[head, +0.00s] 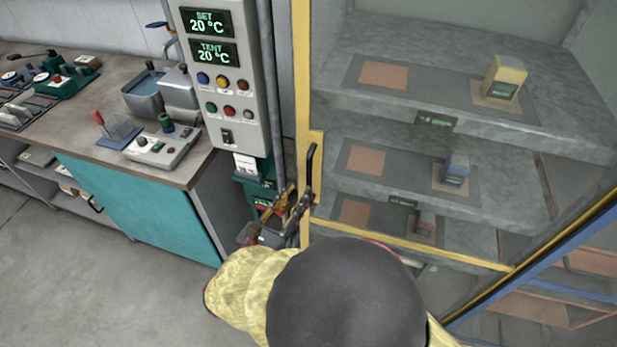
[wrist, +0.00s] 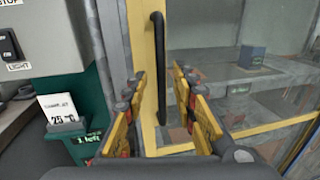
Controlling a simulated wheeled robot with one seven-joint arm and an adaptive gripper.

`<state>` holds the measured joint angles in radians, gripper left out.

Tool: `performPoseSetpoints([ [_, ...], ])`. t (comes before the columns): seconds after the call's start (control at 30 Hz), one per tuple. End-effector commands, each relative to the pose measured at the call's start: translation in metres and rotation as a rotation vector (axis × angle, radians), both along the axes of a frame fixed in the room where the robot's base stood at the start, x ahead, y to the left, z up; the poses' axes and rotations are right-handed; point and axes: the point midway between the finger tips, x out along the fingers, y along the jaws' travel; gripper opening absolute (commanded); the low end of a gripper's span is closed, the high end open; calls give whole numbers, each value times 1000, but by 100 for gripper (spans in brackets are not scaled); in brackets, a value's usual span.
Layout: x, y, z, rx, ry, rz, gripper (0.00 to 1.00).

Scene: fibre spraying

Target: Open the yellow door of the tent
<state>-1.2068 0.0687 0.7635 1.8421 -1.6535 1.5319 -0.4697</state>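The yellow door (head: 303,70) of the tent has a yellow frame around a clear pane. Its left upright stands beside a grey post and looks closed. A black upright bar handle (head: 311,170) sits on this upright; it also shows in the wrist view (wrist: 159,50). My gripper (head: 290,208) is at the lower part of the handle. In the wrist view my gripper (wrist: 160,88) is open, with one yellow finger on each side of the handle. I cannot tell whether either finger touches it. My arm hides the door's lower left part in the head view.
Behind the pane are grey shelves (head: 420,100) with small boxes, among them a yellow box (head: 503,80). A control box (head: 222,85) reading 20 °C stands left of the door. A workbench (head: 100,150) with instruments is further left. The floor (head: 90,270) at lower left is clear.

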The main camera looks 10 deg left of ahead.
Motion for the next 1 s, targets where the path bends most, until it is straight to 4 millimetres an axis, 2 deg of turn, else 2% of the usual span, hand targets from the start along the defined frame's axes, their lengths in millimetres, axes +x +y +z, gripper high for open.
performPoseSetpoints([
  [0.3,47,-15,-2,4,0,-5,27],
  [0.43,60,-18,-1,3,1,-4,27],
  [0.83,66,-19,0,3,1,-2,27],
  [1.0,66,-19,0,3,1,-2,17],
])
